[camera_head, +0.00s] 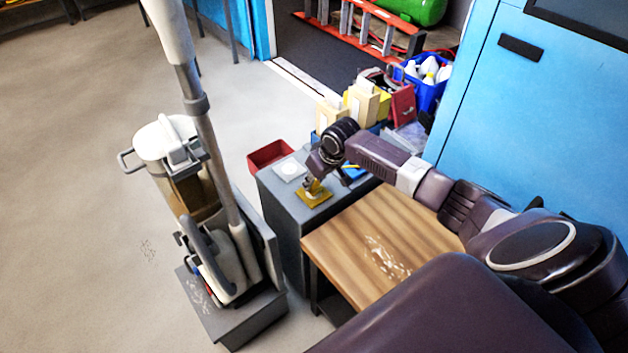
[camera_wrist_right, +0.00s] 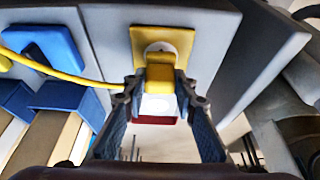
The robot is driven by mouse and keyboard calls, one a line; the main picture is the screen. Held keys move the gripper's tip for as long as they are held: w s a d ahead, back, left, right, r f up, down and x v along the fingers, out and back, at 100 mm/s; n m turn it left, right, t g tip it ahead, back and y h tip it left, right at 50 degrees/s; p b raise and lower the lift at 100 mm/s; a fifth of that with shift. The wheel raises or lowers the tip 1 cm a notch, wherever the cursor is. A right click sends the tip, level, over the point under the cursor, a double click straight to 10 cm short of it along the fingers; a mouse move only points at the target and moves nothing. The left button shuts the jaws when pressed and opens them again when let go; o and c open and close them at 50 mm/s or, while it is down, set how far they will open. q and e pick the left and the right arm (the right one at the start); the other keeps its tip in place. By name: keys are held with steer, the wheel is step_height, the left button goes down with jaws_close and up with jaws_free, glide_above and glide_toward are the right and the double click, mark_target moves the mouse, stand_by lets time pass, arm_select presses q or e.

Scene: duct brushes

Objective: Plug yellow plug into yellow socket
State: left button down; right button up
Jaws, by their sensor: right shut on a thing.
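The yellow socket (camera_head: 313,195) is a square yellow plate on the grey cabinet top; in the right wrist view its plate (camera_wrist_right: 178,40) has a pale round face. My right gripper (camera_head: 317,183) is over this plate, pointing down. In the right wrist view, my right gripper (camera_wrist_right: 160,92) is shut on the yellow plug (camera_wrist_right: 160,77), a small yellow block with a yellow cable (camera_wrist_right: 62,74) trailing left. The plug is in line with the socket's round face and overlaps its lower part. I cannot tell whether it is inserted. My left gripper is not in view.
A white socket plate (camera_head: 289,169) sits beside the yellow one on the grey cabinet (camera_head: 290,220). A blue socket (camera_wrist_right: 48,50) is left in the wrist view. A wooden table (camera_head: 350,245), a red bin (camera_head: 268,154) and a vacuum cleaner (camera_head: 170,140) stand close by.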

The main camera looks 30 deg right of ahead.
steer(key=shift+p, duration=0.3)
steer(key=shift+f+b, duration=0.3)
steer(key=shift+f, duration=0.3)
stand_by(0.4)
steer(key=o, duration=1.1)
steer(key=shift+o, duration=0.2)
steer(key=shift+r, duration=0.1)
steer(key=v, duration=1.2)
